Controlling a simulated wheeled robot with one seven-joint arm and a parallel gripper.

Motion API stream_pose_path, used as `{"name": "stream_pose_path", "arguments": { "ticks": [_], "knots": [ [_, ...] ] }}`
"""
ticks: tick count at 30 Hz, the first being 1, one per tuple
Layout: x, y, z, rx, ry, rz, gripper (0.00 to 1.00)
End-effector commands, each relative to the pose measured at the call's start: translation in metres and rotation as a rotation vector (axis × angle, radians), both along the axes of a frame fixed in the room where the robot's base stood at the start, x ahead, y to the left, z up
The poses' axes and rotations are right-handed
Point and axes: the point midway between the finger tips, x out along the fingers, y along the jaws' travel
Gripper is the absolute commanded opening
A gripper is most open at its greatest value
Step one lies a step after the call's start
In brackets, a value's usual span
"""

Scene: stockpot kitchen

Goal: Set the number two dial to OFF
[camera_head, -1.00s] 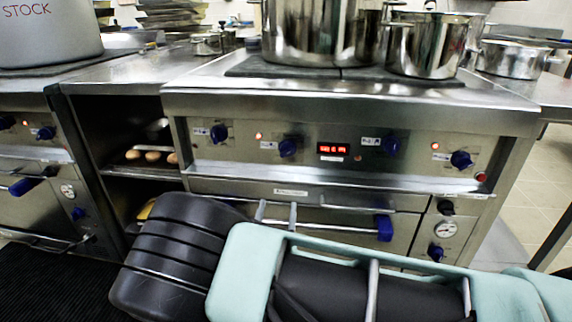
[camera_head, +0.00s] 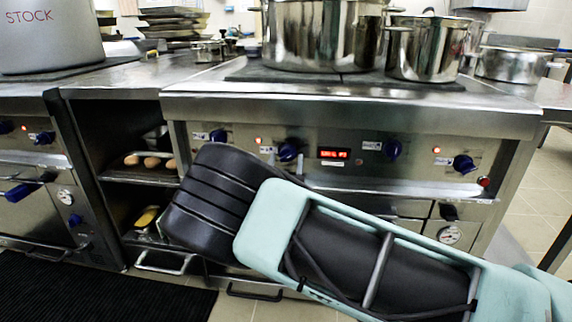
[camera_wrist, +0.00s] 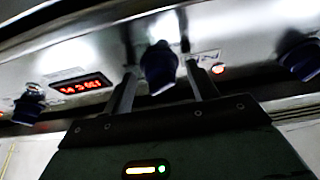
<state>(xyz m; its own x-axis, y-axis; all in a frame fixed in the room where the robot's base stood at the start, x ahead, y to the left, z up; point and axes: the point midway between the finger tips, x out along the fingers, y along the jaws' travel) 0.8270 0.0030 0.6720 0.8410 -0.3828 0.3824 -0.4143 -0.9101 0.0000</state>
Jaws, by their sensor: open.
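The stove front panel (camera_head: 345,170) carries a row of blue dials. The second dial from the left (camera_head: 288,151), beside a lit red lamp, matches the number two position, though its label is too small to read. In the wrist view, which is turned over, this dial (camera_wrist: 160,62) stands between the two fingers of my gripper (camera_wrist: 160,76). The fingers are open, one on each side of it; I cannot tell whether they touch it. In the head view my dark wrist hides most of the gripper just below the dial.
Other dials sit at the left (camera_head: 218,137), right of the display (camera_head: 392,149) and far right (camera_head: 463,165). The red-lit display (camera_head: 333,153) is beside the second dial. Steel pots (camera_head: 425,47) stand on top. An open shelf (camera_head: 140,175) is at the left.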

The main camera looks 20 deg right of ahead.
Motion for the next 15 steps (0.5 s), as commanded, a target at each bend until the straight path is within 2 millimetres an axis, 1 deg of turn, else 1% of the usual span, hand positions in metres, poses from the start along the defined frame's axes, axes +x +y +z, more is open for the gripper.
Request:
{"name": "stream_pose_path", "arguments": {
  "ticks": [8, 9, 11, 12, 13, 14, 15],
  "knots": [
    [0.0018, -0.0009, 0.0012, 0.0, 0.0, 0.0, 0.58],
    [0.0017, -0.0009, 0.001, 0.0, 0.0, 0.0, 0.56],
    [0.0017, -0.0009, 0.001, 0.0, 0.0, 0.0, 0.39],
    [0.0017, -0.0009, 0.001, 0.0, 0.0, 0.0, 0.28],
    [0.0017, -0.0009, 0.001, 0.0, 0.0, 0.0, 0.19],
    [0.0016, -0.0008, 0.0009, 0.0, 0.0, 0.0, 0.14],
    [0.0016, -0.0008, 0.0009, 0.0, 0.0, 0.0, 0.14]
  ]
}}
